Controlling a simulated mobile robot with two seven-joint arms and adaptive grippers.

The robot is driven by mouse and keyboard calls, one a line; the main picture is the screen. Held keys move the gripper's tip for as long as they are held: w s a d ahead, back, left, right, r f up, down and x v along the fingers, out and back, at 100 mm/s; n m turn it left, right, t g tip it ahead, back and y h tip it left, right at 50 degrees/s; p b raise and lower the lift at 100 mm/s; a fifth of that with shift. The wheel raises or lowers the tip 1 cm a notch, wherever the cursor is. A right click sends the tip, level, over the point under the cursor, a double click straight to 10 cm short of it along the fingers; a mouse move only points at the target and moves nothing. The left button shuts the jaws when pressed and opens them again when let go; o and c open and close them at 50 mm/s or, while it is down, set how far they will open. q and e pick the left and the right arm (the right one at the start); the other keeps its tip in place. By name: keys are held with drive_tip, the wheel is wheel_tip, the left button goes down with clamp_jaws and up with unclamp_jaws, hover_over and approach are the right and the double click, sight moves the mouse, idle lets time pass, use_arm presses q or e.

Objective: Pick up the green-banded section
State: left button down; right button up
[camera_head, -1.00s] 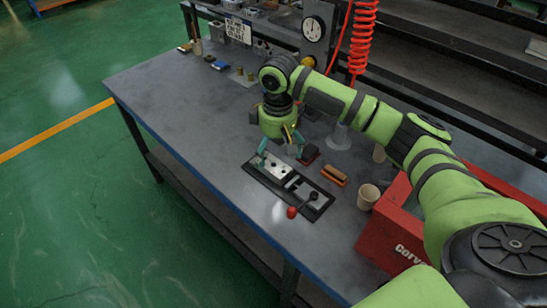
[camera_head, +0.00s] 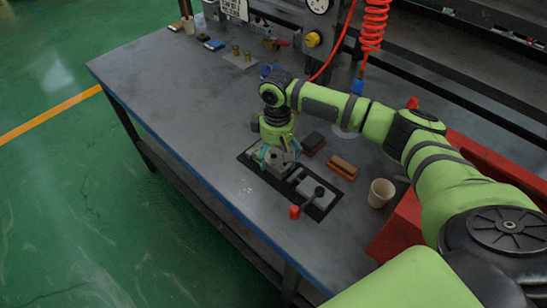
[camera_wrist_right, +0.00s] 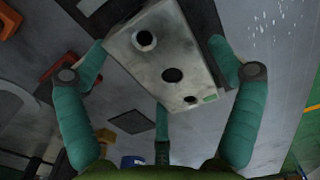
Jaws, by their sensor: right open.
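A grey block section with round holes (camera_wrist_right: 165,60) and a small green mark near one corner fills the middle of the right wrist view. In the head view this block (camera_head: 279,168) sits at the far-left end of a black tray (camera_head: 317,214), partly hidden by my right gripper. My right gripper (camera_head: 275,153) is open, pointing down over the block. In the wrist view its teal fingers stand on both sides of the block, with a third finger below it in the picture. I cannot tell whether any finger touches it. My left gripper is not in view.
Another section with a lever (camera_head: 316,196) and a red knob (camera_head: 294,212) sits at the tray's near end. A brown brush-like block (camera_head: 343,167), a dark block (camera_head: 313,142), a beige cup (camera_head: 381,193) and a red box (camera_head: 400,225) stand to the right. The table's left is clear.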

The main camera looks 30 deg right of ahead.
drive_tip(key=shift+w+f, duration=0.15)
drive_tip(key=shift+f, duration=0.2)
drive_tip(key=shift+r, duration=0.1)
drive_tip(key=c, duration=1.3)
drive_tip(key=shift+c, duration=0.3)
drive_tip(key=shift+r, duration=0.15)
